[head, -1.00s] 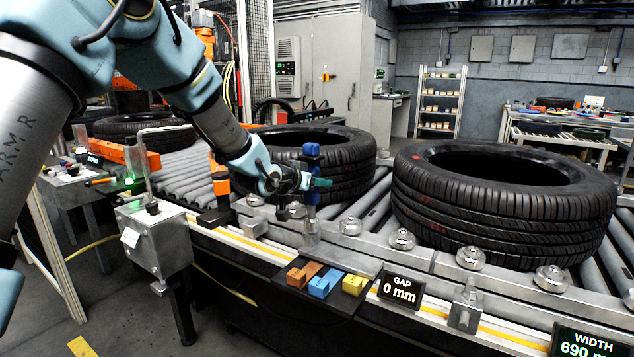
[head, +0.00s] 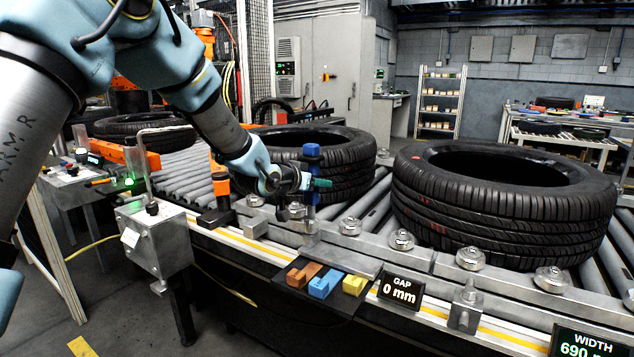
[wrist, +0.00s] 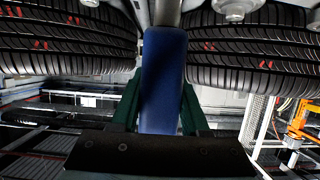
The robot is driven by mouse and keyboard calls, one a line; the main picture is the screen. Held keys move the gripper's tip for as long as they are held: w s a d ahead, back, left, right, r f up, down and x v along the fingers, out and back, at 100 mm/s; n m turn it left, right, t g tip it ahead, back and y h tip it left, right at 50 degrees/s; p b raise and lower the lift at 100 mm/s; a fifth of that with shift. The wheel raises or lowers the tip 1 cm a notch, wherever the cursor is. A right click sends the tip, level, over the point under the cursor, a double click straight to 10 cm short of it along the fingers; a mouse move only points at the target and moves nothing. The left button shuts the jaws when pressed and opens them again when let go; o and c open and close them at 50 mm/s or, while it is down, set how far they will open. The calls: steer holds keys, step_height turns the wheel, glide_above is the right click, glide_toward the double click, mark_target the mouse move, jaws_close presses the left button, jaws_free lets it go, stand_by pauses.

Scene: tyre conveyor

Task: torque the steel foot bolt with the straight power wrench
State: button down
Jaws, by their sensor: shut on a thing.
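My gripper (head: 316,184) is shut on the blue straight power wrench (head: 311,157), which stands upright at the front edge of the conveyor. In the wrist view the wrench's blue body (wrist: 163,80) fills the space between my green fingers, and its metal shaft (wrist: 167,12) runs out past the top of the picture. In the head view the wrench's lower end comes down near a steel block (head: 309,243) on the rail. I cannot tell whether it touches a bolt there. A steel foot with a bolt (head: 466,308) stands on the front rail further right.
An orange-handled tool (head: 220,189) stands left of my gripper. Two tyres, one behind my gripper (head: 335,160) and one at right (head: 505,205), lie on the rollers. Orange, blue and yellow blocks (head: 324,285) sit on a black tray. A display (head: 400,290) reads GAP 0 mm.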

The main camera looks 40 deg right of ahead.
mark_target(317, 154)
steer(key=shift+r+p, duration=1.95)
steer(key=shift+r, duration=1.65)
